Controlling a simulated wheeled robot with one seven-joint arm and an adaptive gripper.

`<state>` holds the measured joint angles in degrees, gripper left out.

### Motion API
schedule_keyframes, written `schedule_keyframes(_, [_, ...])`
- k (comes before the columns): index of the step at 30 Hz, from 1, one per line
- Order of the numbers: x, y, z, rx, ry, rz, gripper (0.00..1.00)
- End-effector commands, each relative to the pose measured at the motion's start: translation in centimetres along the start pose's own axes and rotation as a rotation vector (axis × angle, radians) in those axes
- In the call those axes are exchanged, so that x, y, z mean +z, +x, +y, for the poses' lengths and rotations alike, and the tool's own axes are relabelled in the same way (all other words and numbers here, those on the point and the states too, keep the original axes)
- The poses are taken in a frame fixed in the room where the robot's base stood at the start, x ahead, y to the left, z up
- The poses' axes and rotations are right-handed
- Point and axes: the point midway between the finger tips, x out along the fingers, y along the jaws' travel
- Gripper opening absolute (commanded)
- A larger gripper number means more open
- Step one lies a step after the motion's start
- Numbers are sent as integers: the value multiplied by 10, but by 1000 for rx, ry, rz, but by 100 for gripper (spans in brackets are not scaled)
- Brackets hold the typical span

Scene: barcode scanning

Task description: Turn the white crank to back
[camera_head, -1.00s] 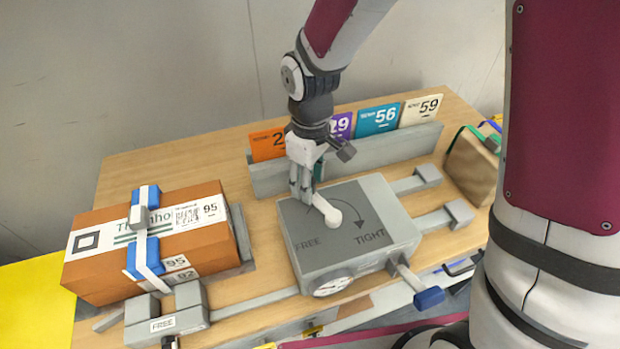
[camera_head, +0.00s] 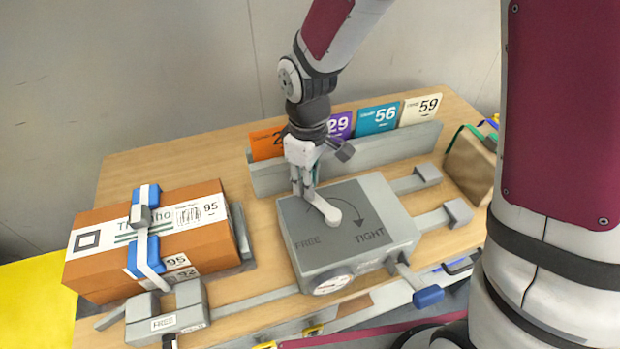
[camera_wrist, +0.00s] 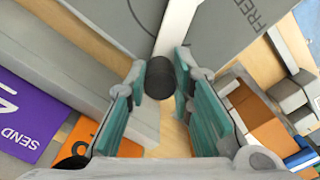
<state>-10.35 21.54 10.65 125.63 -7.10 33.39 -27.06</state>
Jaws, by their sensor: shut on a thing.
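The white crank (camera_head: 331,213) sits on top of the grey clamp housing (camera_head: 345,259), which carries a curved arrow between FREE and TIGHT. Its arm runs from the pivot up and left to my gripper (camera_head: 303,191). In the wrist view the white crank arm (camera_wrist: 177,28) ends at a dark round knob (camera_wrist: 160,78). My gripper's teal-padded fingers (camera_wrist: 161,97) stand on either side of the knob, shut on it. The fingers partly hide the crank's outer end in the head view.
A strapped cardboard box (camera_head: 104,270) lies at left beside grey clamp parts (camera_head: 182,313). A grey rack (camera_head: 390,147) with numbered cards stands behind the housing. A blue-tipped lever (camera_head: 429,296) juts out in front right. A brown bag (camera_head: 468,165) stands at right.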

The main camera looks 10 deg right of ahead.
Motion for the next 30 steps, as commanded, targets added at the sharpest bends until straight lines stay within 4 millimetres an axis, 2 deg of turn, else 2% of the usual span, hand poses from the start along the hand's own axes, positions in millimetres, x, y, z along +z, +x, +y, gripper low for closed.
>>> schedule_keyframes(21, [-1,-2,-45,-1,-582,1,0])
schedule_keyframes(30, [2,-1,-56,1,-752,2,0])
